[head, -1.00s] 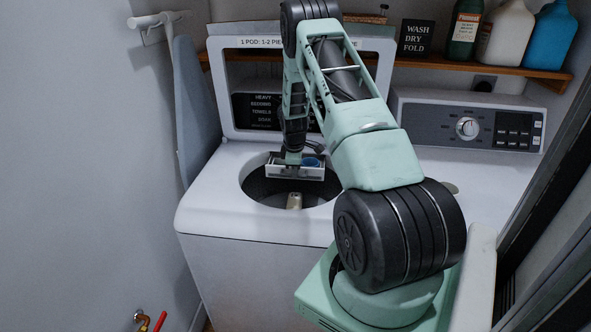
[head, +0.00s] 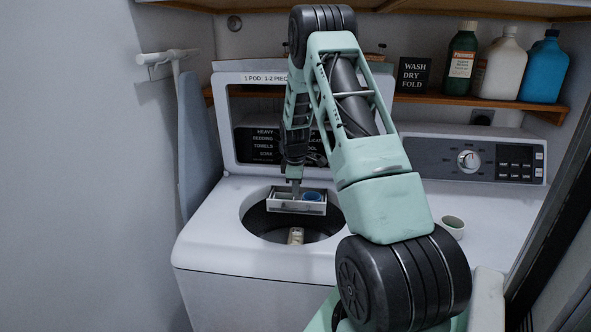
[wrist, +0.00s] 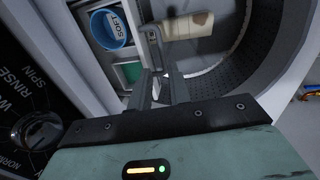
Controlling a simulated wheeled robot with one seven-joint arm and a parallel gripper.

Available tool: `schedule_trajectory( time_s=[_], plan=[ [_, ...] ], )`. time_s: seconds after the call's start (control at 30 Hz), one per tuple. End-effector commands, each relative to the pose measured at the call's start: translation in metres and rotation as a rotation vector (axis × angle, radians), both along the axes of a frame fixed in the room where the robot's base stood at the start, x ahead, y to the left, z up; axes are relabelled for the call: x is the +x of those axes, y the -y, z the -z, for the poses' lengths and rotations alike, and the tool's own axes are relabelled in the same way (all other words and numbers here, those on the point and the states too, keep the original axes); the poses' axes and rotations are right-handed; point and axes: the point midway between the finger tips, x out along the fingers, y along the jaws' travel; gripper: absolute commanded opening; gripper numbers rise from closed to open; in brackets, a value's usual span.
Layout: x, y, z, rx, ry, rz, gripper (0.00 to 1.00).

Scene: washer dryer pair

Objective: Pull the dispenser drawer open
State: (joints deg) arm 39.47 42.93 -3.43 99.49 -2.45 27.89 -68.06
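The dispenser drawer (head: 310,209) is a white tray with a blue round cup (head: 313,196) in it, standing out from the back rim over the washer tub opening. In the wrist view the drawer (wrist: 134,54) shows a blue cup marked SOFT (wrist: 110,30) and a green-floored compartment (wrist: 132,71). My gripper (head: 295,196) points down at the drawer's front edge. In the wrist view my gripper (wrist: 163,77) shows two fingers with a gap between them, close to the front panel. Whether they touch it is unclear.
The washer's raised lid (head: 232,140) stands behind. A pale post (head: 296,236) shows inside the dark tub. A small cup (head: 452,226) stands on the dryer top to the right. Bottles (head: 498,65) line the shelf above. An ironing board (head: 192,140) leans at left.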

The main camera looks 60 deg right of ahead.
Motion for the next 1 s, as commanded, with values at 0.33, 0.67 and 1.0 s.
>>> schedule_trajectory(
  time_s=[0.33, 0.67, 1.0],
  plan=[
    [-0.006, -0.012, -0.072, -0.002, 0.002, -0.001, 0.19],
    [-0.009, -0.015, -0.093, 0.000, -0.001, -0.001, 0.19],
    [-0.008, -0.015, -0.093, 0.001, -0.001, -0.001, 0.19]
  ],
)
